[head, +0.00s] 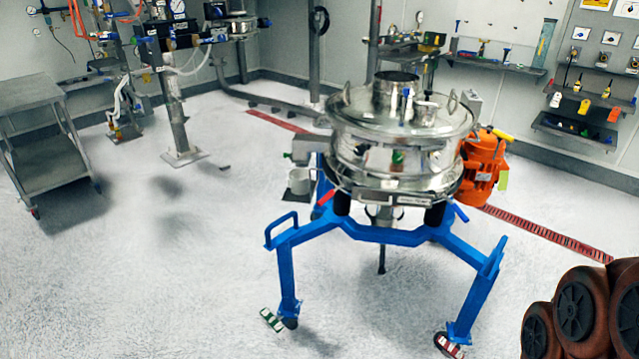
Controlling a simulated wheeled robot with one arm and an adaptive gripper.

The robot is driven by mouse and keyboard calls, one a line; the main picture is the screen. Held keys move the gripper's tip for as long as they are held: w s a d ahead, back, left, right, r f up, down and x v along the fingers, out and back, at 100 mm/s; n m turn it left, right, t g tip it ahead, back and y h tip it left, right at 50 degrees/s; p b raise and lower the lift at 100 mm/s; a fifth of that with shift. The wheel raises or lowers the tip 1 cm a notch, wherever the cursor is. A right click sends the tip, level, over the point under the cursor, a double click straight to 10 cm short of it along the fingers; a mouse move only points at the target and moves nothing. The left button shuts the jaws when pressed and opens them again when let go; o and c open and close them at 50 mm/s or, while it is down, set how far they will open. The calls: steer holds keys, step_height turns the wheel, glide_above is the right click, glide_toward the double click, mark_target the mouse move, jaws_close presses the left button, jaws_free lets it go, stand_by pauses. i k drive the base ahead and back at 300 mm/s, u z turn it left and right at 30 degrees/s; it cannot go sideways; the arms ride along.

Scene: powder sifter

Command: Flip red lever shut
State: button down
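A small red lever (326,197) shows at the left underside of the steel powder sifter (395,150), just above the blue stand. It looks tilted, with its outer end pointing down and left. It is too small to tell whether it is open or shut. A similar blue lever (461,213) is on the right side of the sifter. My gripper is not in view; only reddish-brown rounded links, which look like my arm, show at the lower right corner, well apart from the sifter.
The sifter stands on a blue frame (385,234) with splayed legs and a handle loop. An orange motor (480,170) sits on its right. A grey cart (45,145) is at far left, wall shelves (575,130) at right. The floor in front and left is clear.

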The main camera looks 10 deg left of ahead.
mark_target(331, 193)
steer(key=u, duration=0.75)
steer(key=i, duration=0.85)
steer(key=u, duration=0.8)
